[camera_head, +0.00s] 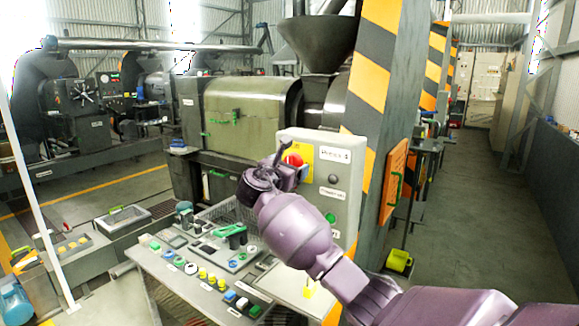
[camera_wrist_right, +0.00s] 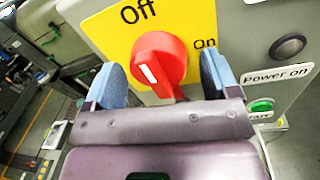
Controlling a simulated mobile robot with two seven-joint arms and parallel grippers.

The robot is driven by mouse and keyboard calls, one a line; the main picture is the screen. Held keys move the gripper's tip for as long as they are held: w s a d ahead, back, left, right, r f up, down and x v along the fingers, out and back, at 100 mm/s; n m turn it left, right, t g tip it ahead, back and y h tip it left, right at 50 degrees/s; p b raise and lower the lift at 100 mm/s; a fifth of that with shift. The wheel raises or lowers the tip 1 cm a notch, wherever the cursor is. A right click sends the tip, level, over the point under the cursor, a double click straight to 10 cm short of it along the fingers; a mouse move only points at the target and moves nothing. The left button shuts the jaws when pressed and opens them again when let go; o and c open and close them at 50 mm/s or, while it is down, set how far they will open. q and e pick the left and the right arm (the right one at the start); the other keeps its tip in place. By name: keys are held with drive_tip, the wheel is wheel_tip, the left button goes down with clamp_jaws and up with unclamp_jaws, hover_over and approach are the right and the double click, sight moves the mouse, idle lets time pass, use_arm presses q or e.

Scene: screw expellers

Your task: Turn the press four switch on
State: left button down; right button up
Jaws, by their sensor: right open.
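The press switch is a red rotary knob (camera_wrist_right: 160,58) with a short white line, on a yellow plate (camera_wrist_right: 108,28) marked "Off" at top and "On" at right. I cannot tell which mark its pointer is set to. In the head view the knob (camera_head: 293,159) shows on a grey control box (camera_head: 347,208), whose upper label seems to read "Press 4". My right gripper (camera_wrist_right: 157,70) is open, with its blue fingers on either side of the knob; contact is not clear. In the head view the right gripper (camera_head: 285,166) partly covers the plate. My left gripper is not in view.
A dark round lamp (camera_wrist_right: 288,47) above "Power on" and a green start button (camera_wrist_right: 262,106) sit right of the switch. A bench of buttons and switches (camera_head: 185,250) stands below left. A striped column (camera_head: 390,110) stands close right of the box. The aisle (camera_head: 480,215) further right is clear.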

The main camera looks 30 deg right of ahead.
drive_tip(key=c, duration=0.9)
